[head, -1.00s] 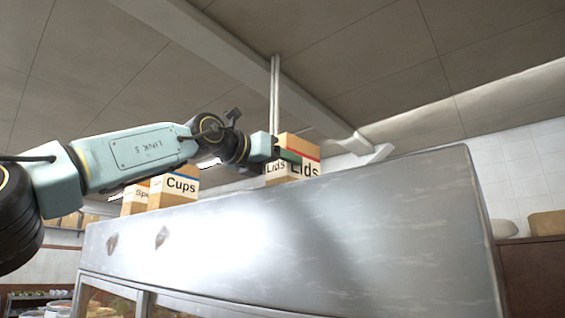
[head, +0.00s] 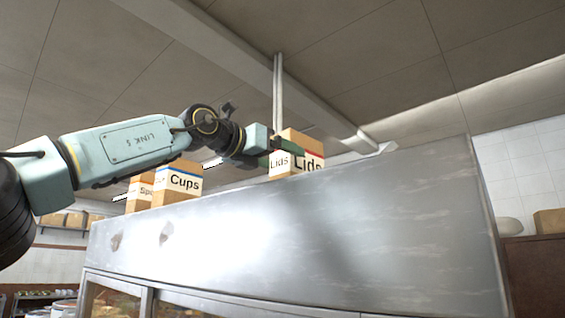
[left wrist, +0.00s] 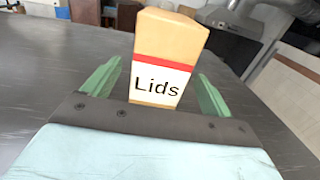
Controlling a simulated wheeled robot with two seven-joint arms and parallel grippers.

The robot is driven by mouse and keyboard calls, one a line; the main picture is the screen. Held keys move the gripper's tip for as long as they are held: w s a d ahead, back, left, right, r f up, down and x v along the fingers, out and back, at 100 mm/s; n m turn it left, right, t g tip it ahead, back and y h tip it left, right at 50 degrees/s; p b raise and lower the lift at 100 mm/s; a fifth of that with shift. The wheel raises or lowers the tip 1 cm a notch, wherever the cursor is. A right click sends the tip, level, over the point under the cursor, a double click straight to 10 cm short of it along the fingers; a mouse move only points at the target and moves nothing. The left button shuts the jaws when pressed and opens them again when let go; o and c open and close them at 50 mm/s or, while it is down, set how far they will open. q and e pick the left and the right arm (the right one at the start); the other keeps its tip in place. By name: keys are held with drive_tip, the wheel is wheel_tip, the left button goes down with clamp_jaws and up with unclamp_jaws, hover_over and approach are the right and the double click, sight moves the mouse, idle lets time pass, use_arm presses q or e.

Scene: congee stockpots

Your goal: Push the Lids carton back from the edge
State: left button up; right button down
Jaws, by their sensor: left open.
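The Lids carton (head: 309,168), tan with a white label and a red stripe, stands upright on top of the steel cabinet (head: 300,220), near its front edge in the head view. My left gripper (head: 287,150) is open at the carton, with its green fingers partly covering it. In the left wrist view the carton (left wrist: 165,75) appears between the two spread fingers of the left gripper (left wrist: 157,82), with a visible gap on each side. Whether the palm touches the carton I cannot tell. My right gripper is not in view.
The Cups carton (head: 180,182) and another carton (head: 140,192) stand further left on the cabinet top. In the left wrist view the grey top (left wrist: 45,75) is bare on both sides of the Lids carton. A pale pipe (head: 277,95) rises behind.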

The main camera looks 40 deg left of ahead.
use_arm(q)
drive_tip(key=s+b, duration=0.3)
drive_tip(key=s, duration=0.8)
drive_tip(key=shift+s+a, duration=0.25)
drive_tip(key=shift+a, duration=0.15)
